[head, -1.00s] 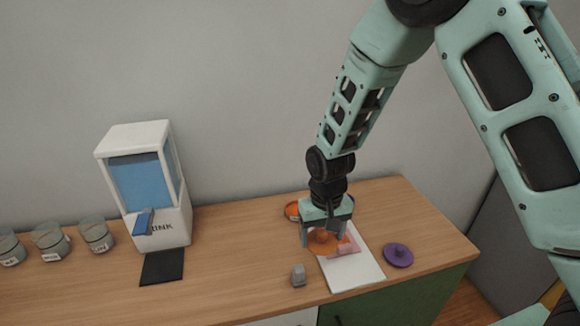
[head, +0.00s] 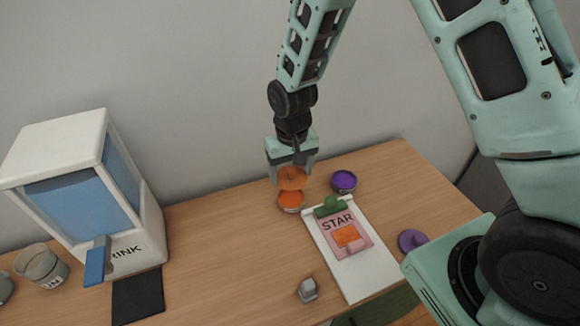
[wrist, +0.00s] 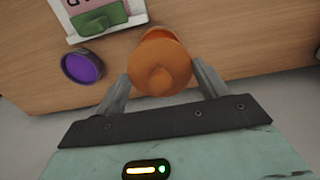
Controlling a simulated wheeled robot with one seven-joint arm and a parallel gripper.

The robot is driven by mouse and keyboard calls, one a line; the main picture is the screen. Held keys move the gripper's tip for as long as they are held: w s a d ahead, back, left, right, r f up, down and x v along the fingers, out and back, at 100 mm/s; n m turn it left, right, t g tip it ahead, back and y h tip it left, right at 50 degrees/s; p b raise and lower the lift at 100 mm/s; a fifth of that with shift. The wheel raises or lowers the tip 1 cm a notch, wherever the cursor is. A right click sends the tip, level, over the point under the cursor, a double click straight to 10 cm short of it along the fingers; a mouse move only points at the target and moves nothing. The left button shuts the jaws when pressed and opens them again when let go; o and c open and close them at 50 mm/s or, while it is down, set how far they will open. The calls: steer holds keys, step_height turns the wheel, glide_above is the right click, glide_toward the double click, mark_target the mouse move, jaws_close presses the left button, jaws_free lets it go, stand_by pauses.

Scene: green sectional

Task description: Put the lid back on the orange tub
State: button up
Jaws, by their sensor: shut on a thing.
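My gripper (head: 292,175) is shut on the orange lid (head: 293,181). In the wrist view the round lid (wrist: 160,62) sits between the two fingers, its knob toward the camera. The orange tub (head: 291,203) stands on the counter toward the back, just below the lid in the head view. It is open at the top and shows orange inside. The lid looks raised above the tub, with the back of the opening covered from sight. In the wrist view the lid hides most of the tub.
A purple tub (head: 344,181) stands right of the orange tub, and a purple lid (head: 412,240) lies farther right. A clipboard (head: 367,281) with a pink STAR card lies in front. A small grey object (head: 307,290) and a drink dispenser (head: 128,251) stand left.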

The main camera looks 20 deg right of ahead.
steer(key=shift+f+b, duration=1.8)
steer(key=shift+f, duration=0.95)
steer(key=shift+f, duration=0.15)
stand_by(0.8)
steer(key=o, duration=1)
steer(key=shift+o, duration=0.4)
steer(key=shift+p, duration=0.3)
steer(key=shift+r+p, duration=2.8)
steer(key=shift+r, duration=0.75)
